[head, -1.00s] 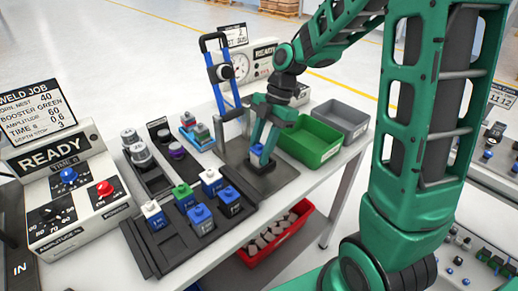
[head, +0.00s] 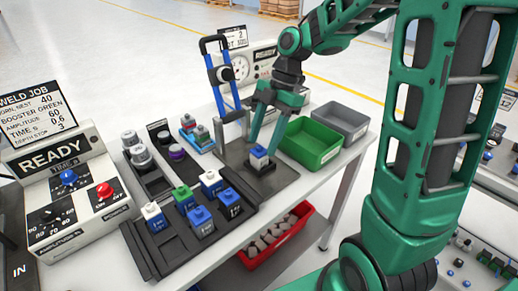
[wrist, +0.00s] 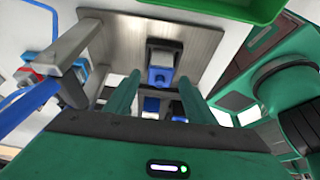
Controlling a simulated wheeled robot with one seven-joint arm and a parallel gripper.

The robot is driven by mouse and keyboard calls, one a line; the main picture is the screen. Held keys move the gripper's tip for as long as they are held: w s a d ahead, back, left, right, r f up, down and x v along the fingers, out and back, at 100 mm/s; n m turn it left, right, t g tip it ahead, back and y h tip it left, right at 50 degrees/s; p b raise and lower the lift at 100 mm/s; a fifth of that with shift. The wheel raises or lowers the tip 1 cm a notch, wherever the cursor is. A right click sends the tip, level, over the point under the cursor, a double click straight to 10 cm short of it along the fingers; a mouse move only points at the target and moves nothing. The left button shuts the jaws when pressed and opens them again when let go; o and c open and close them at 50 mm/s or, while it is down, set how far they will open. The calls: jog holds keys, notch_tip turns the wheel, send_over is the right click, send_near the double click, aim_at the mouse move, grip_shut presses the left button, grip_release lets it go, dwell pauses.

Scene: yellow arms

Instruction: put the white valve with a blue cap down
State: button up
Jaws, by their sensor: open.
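The white valve with a blue cap (head: 258,160) stands upright in a dark holder on the grey plate (head: 284,178) in the head view. In the wrist view the valve (wrist: 160,72) shows beyond my fingertips, between their lines. My gripper (head: 263,142) is open just above the valve, with its fingers apart and nothing held. It also shows in the wrist view (wrist: 160,82). Whether a fingertip still touches the cap cannot be told.
A dark tray (head: 150,262) with several blue, white and green valves lies at front left. A green bin (head: 312,145) and grey bin (head: 341,120) stand right of the plate. A blue-framed press (head: 222,85) with a dial stands behind. A red bin (head: 275,240) is below.

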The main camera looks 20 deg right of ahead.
jog(key=v, duration=0.8)
jog(key=s+d+f+m+h, duration=0.1)
jog(key=s+d+m, duration=0.3)
jog(key=s+m, duration=0.4)
jog(key=s+d+f+m+t+h, duration=0.1)
jog(key=s+d+f+m, duration=0.2)
jog(key=s+m, duration=0.5)
jog(key=s+d+f+m+h, duration=0.2)
jog(key=s+d+m, duration=0.4)
jog(key=s+m, duration=0.3)
jog(key=m, duration=0.3)
jog(key=shift+f, duration=0.4)
jog(key=shift+w, duration=0.1)
jog(key=shift+w+f, duration=0.25)
jog(key=shift+w, duration=0.35)
